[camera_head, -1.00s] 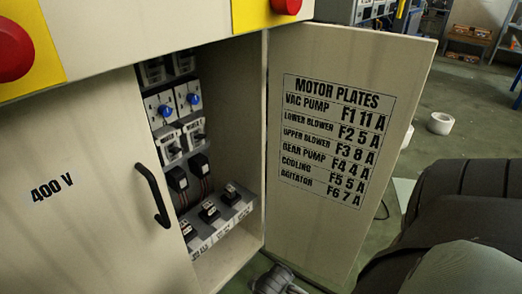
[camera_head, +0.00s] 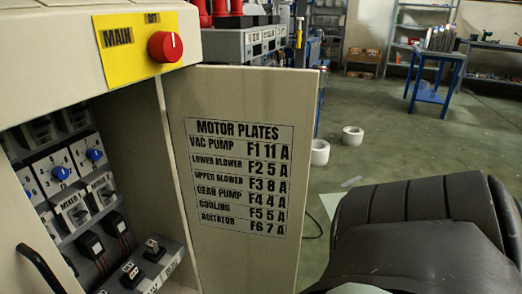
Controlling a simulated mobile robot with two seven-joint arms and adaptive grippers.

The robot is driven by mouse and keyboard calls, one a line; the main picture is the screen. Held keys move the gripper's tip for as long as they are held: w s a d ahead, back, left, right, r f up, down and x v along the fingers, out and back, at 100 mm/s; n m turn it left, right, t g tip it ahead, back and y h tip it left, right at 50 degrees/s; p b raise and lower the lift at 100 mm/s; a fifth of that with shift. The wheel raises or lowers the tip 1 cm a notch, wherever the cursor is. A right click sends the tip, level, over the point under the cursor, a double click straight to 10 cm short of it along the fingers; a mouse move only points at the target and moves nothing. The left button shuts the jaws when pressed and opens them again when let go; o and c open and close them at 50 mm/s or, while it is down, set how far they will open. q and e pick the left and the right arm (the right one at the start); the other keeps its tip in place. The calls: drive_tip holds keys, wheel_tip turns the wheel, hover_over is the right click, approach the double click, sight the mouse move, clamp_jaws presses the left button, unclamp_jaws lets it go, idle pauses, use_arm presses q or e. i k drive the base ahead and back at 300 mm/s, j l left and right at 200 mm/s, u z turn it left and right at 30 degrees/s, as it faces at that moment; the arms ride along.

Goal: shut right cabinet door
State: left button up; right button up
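The right cabinet door (camera_head: 240,90) stands open, swung out to the right, with its inner face toward me. A label headed "MOTOR PLATES" (camera_head: 238,178) is on that face. The cabinet's inside shows at the left, with switches, blue knobs (camera_head: 95,155) and black modules. A black handle (camera_head: 40,268) at the lower left edge is on the left door. A dark part of my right arm (camera_head: 425,225) fills the lower right, to the right of the open door and apart from it in the picture. Neither gripper's fingers show.
A yellow plate with a red knob (camera_head: 166,46) marked "MAIN" is above the opening. White rolls (camera_head: 352,136) lie on the green floor behind the door. A blue table (camera_head: 437,75) and shelves stand farther back. The floor between is mostly clear.

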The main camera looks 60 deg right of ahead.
sight(243, 136)
drive_tip(key=l+z, duration=0.35)
drive_tip(key=l, duration=0.75)
drive_tip(key=l+u, duration=0.15)
drive_tip(key=l, duration=0.4)
drive_tip(key=k+l+u, duration=0.15)
drive_tip(key=l, duration=0.4)
drive_tip(key=l+u, duration=0.3)
drive_tip(key=l, duration=0.9)
drive_tip(key=l+u, duration=0.35)
drive_tip(key=l, duration=0.15)
drive_tip(key=k+l+u, duration=0.15)
drive_tip(key=l+u, duration=0.2)
drive_tip(key=l, duration=0.15)
